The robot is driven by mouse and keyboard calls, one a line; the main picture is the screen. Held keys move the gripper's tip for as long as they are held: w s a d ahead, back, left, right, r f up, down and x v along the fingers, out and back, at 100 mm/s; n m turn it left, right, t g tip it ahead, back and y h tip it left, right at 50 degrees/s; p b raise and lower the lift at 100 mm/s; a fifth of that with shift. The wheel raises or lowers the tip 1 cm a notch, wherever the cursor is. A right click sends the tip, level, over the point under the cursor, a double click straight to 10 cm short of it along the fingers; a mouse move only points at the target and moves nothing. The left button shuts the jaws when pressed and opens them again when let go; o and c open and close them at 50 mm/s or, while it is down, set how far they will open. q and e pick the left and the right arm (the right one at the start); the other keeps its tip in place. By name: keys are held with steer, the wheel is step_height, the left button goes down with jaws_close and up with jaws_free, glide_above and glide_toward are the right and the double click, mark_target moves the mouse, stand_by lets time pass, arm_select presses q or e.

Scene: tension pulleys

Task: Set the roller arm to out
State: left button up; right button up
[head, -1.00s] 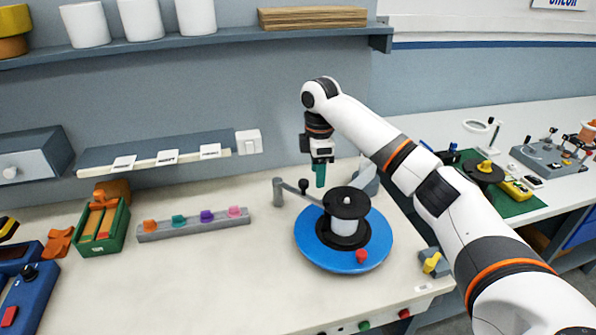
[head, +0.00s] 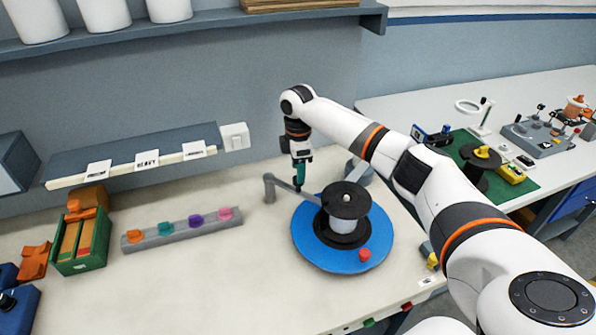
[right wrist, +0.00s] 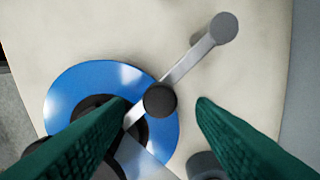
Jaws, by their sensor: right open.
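The grey roller arm (head: 312,196) runs from a grey post (head: 269,190) on the bench toward the black-flanged spool (head: 346,198) above a blue disc (head: 312,250). In the right wrist view, the roller arm (right wrist: 188,62) crosses diagonally, and its round black knob (right wrist: 160,99) lies between my fingers. My right gripper (head: 299,187) points down over the arm at the knob, with its green fingers open. In the right wrist view the fingertips (right wrist: 160,108) sit either side of the knob, with gaps visible. The arm's spool end is partly hidden. My left gripper is out of view.
A grey cylinder (head: 360,171) stands behind the spool. A red knob (head: 365,255) sits on the disc. A grey rail (head: 180,230) with coloured pegs and a green box (head: 84,240) lie to the left.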

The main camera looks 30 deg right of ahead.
mark_target(295, 188)
steer(key=shift+f, duration=1.45)
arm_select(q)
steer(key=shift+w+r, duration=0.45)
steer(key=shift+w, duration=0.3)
arm_select(e)
jaws_close()
